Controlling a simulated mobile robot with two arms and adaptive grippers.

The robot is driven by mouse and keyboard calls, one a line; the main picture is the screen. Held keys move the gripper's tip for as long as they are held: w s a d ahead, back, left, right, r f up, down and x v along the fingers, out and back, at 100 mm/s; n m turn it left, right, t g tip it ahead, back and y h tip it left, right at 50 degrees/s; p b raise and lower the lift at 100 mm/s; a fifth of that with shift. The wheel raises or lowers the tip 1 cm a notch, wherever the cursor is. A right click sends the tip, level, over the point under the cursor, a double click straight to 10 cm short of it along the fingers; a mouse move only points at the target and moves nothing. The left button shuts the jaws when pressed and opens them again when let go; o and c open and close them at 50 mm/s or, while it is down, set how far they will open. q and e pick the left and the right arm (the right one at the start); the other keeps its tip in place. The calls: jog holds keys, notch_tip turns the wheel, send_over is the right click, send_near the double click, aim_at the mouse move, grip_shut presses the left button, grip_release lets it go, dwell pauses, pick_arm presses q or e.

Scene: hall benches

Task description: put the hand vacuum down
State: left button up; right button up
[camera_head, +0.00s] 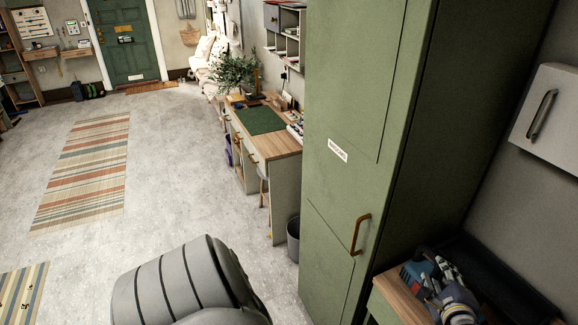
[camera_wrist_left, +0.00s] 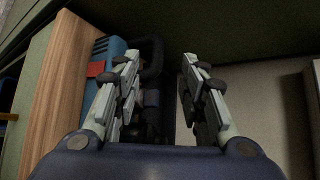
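The blue hand vacuum (camera_head: 413,273) is at the lower right, on or just above a wood-topped bench beside the tall green cabinet. In the left wrist view its blue vented body (camera_wrist_left: 101,48) with a red patch lies to the left, and a dark curved part shows behind the fingers. My left gripper (camera_head: 440,270) is right beside the vacuum. In the left wrist view its two fingers (camera_wrist_left: 160,62) stand apart, with no firm contact on the vacuum visible. My gripper partly hides the vacuum. My right gripper is out of view.
The bench's wooden edge (camera_head: 397,297) shows left of the gripper. A black tray-like thing (camera_head: 497,277) lies to its right. The tall green cabinet (camera_head: 345,130) rises close on the left, and a grey wall box (camera_head: 550,110) hangs above. The floor at left is open.

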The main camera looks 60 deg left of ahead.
pick_arm(q)
jog(key=s+d+f+n+t+h, duration=0.2)
jog(key=d+f+n+t+h, duration=0.15)
jog(key=d+h, duration=0.45)
jog(key=s+f+n+g+h, duration=0.1)
jog(key=s+f, duration=0.2)
jog(key=f, duration=0.4)
jog(key=s+d+f+g, duration=0.15)
jog(key=s+f, duration=0.25)
jog(key=f, duration=0.4)
jog(key=s+f+n+g+h, duration=0.1)
jog(key=s+f+g, duration=0.15)
jog(key=f, duration=0.45)
jog(key=s+a+f+n+g, duration=0.3)
jog(key=s+f, duration=1.3)
jog(key=s, duration=0.3)
jog(key=s+a+f+n+g, duration=0.1)
jog(key=s+a+f, duration=0.1)
jog(key=s, duration=0.8)
jog(key=s+a+f+n+g, duration=0.1)
jog(key=s+f, duration=0.3)
jog(key=s, duration=0.6)
jog(key=shift+a+f+g, duration=0.35)
jog(key=shift+a+g, duration=0.2)
jog(key=shift+g, duration=0.2)
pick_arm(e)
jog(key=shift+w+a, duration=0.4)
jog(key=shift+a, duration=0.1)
